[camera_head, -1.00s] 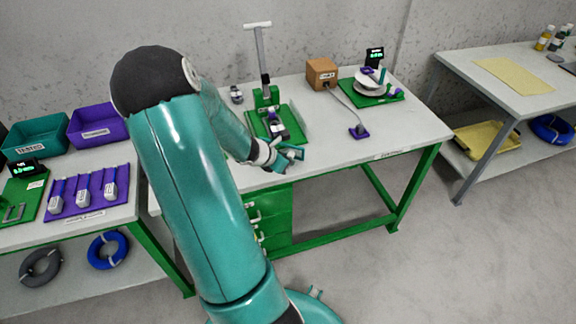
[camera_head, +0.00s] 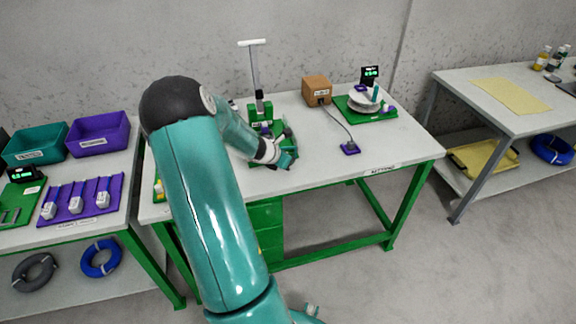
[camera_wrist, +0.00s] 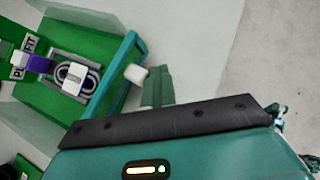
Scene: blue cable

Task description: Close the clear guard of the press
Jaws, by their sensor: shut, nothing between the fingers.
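The green press (camera_head: 264,115) with its upright white-topped lever stands on the middle bench. In the wrist view its green base (camera_wrist: 25,85) carries a grey nest with a coiled cable (camera_wrist: 74,78) in it. A teal-edged frame (camera_wrist: 115,85) with a white knob (camera_wrist: 135,74) borders the base and looks like part of the clear guard. A see-through pane (camera_wrist: 100,22) shows faintly beyond; its exact angle is hard to tell. My gripper (camera_head: 288,160) is at the press's front right, shut and empty. In the wrist view its fingers (camera_wrist: 157,88) are beside the knob; contact cannot be told.
A brown box (camera_head: 317,90) and a green tray with a white spool (camera_head: 364,103) stand to the right on the bench. The bench top (camera_head: 390,140) is clear at front right.

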